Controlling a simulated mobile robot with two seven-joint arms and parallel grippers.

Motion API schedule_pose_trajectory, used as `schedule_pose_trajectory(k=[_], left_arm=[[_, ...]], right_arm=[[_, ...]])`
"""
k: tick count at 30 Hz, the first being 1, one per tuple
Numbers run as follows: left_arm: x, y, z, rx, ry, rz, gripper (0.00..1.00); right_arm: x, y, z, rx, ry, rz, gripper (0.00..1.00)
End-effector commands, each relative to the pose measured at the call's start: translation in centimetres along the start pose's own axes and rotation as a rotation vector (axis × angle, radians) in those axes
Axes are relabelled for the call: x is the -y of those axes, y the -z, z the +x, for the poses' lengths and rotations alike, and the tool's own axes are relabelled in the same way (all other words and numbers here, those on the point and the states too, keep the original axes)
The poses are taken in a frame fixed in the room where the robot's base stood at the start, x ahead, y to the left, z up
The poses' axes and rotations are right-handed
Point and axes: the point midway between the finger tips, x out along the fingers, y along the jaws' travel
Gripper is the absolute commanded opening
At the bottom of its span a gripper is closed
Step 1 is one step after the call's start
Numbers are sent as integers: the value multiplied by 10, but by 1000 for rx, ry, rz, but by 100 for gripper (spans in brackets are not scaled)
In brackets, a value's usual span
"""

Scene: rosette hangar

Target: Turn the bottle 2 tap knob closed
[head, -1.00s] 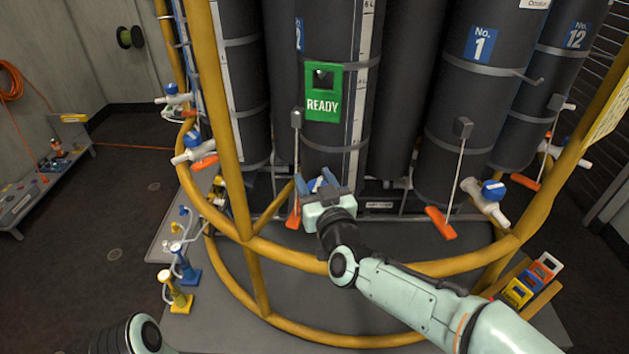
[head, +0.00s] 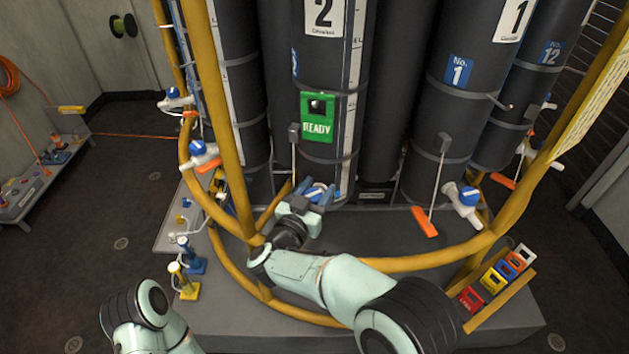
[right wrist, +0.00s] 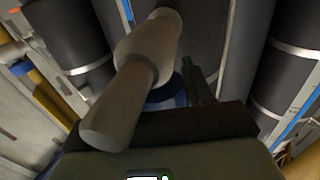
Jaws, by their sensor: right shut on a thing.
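Bottle 2 (head: 328,75) is the dark cylinder in the middle of the head view, with a "2" label and a green READY tag (head: 318,114). Its tap has a blue knob (head: 318,193) with a white bar, low in front of the bottle. My right gripper (head: 315,196) is shut on this knob and hides part of it. In the right wrist view, the pale tap body (right wrist: 145,62) crosses in front of the blue knob (right wrist: 168,92), which is mostly hidden. Only links of my left arm show at lower left; its gripper is out of view.
A yellow rail (head: 440,258) curves around the bottles, close to my right arm. Bottle 1 (head: 455,105) and its blue-knobbed tap (head: 468,197) stand to the right. Coloured tags sit in a rack (head: 500,300) at lower right. Small yellow and blue stands (head: 186,287) are at left.

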Motion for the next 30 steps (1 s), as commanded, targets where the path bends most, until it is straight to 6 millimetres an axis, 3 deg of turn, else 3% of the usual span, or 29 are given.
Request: schedule_pose_trajectory(k=[18, 30], left_arm=[[-37, 32, -73, -50, -18, 18, 43], [-54, 53, -99, -79, -28, 28, 43]], right_arm=[[-8, 6, 0, -4, -563, 5, 20], [-12, 4, -3, -5, -769, 7, 20]])
